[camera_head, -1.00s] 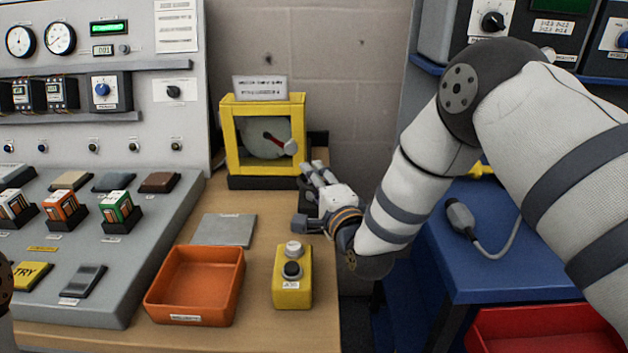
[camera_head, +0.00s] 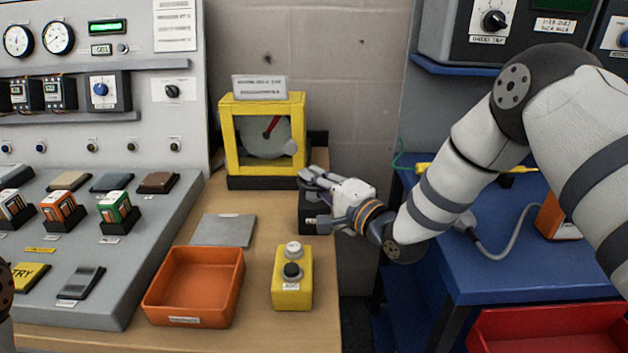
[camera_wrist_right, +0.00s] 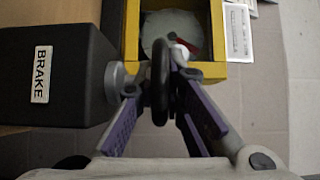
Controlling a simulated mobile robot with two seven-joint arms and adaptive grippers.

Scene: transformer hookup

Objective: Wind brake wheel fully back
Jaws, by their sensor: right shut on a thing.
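A black box (camera_wrist_right: 55,75) labelled BRAKE stands at the left of the right wrist view. Its black brake wheel (camera_wrist_right: 160,80) shows edge-on beside it. My right gripper (camera_wrist_right: 160,90) is shut on the wheel, one finger on each side. In the head view the box (camera_head: 309,215) is partly hidden behind my right gripper (camera_head: 315,200), at the bench's right edge. A yellow frame (camera_head: 228,150) stands behind it, holding a grey disc (camera_head: 258,145) with a red pointer (camera_head: 271,127) tilted up and right. My left gripper is out of view.
On the bench are an orange tray (camera_head: 194,308), a yellow button box (camera_head: 292,285) and a grey plate (camera_head: 224,230). A control console (camera_head: 150,230) stands left. A blue table (camera_head: 500,250) with a grey cable stands right, past a gap.

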